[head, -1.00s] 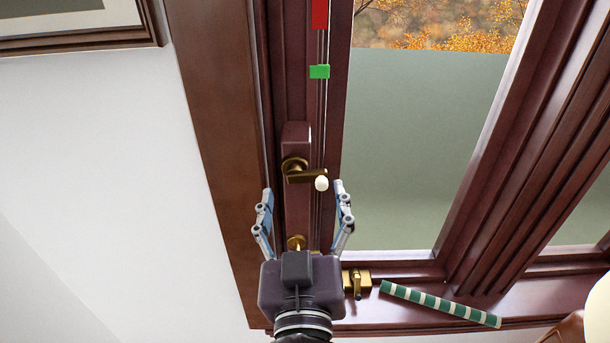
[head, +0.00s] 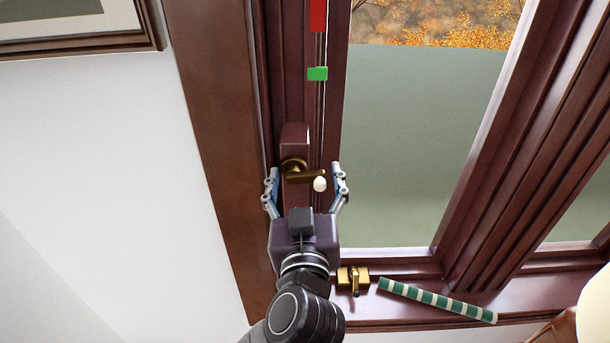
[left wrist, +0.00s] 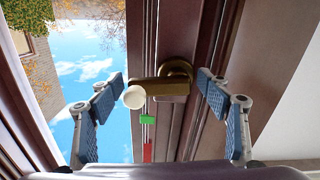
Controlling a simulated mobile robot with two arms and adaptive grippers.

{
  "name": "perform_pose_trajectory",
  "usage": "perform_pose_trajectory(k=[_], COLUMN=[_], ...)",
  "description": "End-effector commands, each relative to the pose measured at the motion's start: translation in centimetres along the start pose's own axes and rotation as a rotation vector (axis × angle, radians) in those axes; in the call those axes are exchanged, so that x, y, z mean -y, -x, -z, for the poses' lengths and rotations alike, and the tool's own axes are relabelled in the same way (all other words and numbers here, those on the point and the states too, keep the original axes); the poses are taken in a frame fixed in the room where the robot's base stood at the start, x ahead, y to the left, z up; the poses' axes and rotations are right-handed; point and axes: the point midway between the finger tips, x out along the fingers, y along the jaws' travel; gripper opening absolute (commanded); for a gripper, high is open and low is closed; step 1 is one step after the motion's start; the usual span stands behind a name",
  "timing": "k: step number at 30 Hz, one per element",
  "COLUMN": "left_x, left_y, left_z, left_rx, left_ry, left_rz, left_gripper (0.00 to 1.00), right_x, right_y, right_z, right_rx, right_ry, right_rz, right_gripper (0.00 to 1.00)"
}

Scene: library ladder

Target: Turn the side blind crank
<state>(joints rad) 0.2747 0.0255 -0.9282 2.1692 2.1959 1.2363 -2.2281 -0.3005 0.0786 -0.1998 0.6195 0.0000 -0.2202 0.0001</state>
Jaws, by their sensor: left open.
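The side blind crank (head: 304,176) is a brass arm on a round brass base with a white knob (head: 320,184) at its right end, mounted on the dark red window frame. In the left wrist view the crank arm (left wrist: 162,87) and its white knob (left wrist: 134,97) lie between my fingers. My left gripper (head: 305,172) is open, one finger on each side of the crank. I see no clear contact; the knob shows close to one finger in the wrist view. My right gripper is out of view.
A green marker (head: 317,74) and a red strip (head: 318,15) sit on the cord above the crank. A brass latch (head: 353,280) and a green-and-white striped rod (head: 437,300) are on the sill. A picture frame (head: 80,40) hangs upper left.

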Motion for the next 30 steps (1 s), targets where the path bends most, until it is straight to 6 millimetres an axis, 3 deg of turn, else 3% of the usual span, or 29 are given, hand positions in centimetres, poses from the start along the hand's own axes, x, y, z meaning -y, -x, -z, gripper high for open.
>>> perform_pose_trajectory(k=[1, 13, 22, 30], left_x=[0.0, 0.0, -0.1, 0.0], left_y=[0.0, 0.0, 0.1, 0.1], left_z=[0.0, 0.0, 0.4, 1.0], left_rx=[0.000, 0.000, 0.000, 0.003], left_ry=[0.000, 0.000, 0.042, 0.208], left_rz=[0.000, 0.000, -0.002, -0.001], left_gripper=[0.70, 0.28, 0.28, 0.28], right_x=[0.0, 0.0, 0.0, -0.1], right_y=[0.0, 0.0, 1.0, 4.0], right_z=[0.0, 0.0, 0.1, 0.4], right_rx=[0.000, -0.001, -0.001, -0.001], right_ry=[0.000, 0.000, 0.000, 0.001], right_rz=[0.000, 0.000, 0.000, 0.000], right_gripper=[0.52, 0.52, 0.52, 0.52])
